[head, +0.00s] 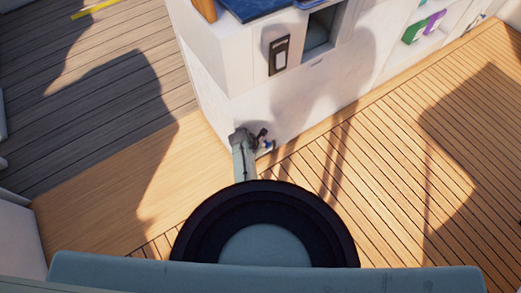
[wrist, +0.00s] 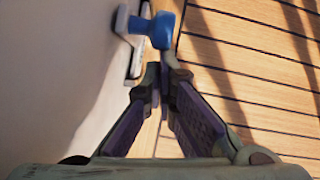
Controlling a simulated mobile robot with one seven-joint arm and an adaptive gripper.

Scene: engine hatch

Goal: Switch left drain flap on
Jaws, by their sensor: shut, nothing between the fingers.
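A small blue handle (wrist: 150,30) on a white bracket (wrist: 126,22) shows at the top of the wrist view, low on the white wall. It looks like the drain flap's switch; its on or off setting cannot be told. In the head view the blue handle (head: 268,146) is a tiny spot beside my gripper (head: 261,136). My gripper, also in the wrist view (wrist: 161,76), is shut and empty. Its fingertips are just below the handle in the picture; whether they touch it is unclear.
The white wall (wrist: 60,70) runs close along the left of my gripper. Slatted wooden deck (wrist: 250,60) lies open to the right. In the head view, a dark panel (head: 279,55) and an open recess (head: 319,30) are higher on the white cabinet.

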